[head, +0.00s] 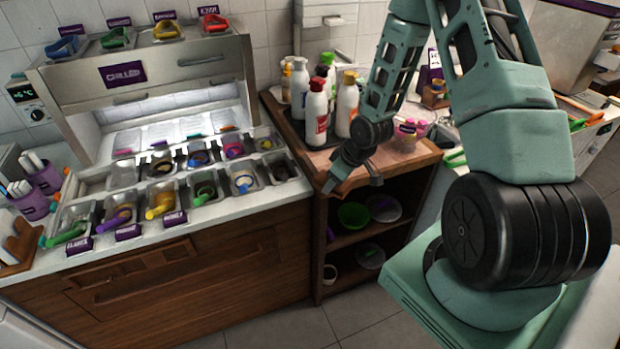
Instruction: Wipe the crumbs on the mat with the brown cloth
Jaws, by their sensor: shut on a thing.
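My gripper (352,184) hangs at the front edge of the wooden cart top, pointing down. It is shut on a small brown thing that looks like the brown cloth (344,184); little of it shows, and it blends with the brown wood. A dark mat or tray (288,128) lies on the cart top under the bottles; I cannot tell whether it is the task's mat. Crumbs are too small to make out here.
Several sauce bottles (317,112) stand at the back left of the wooden cart (318,210). A pink-topped bowl (404,138) is right of my arm. A topping counter (215,205) with several metal pans is at left. The cart's lower shelves hold a green bowl (353,215).

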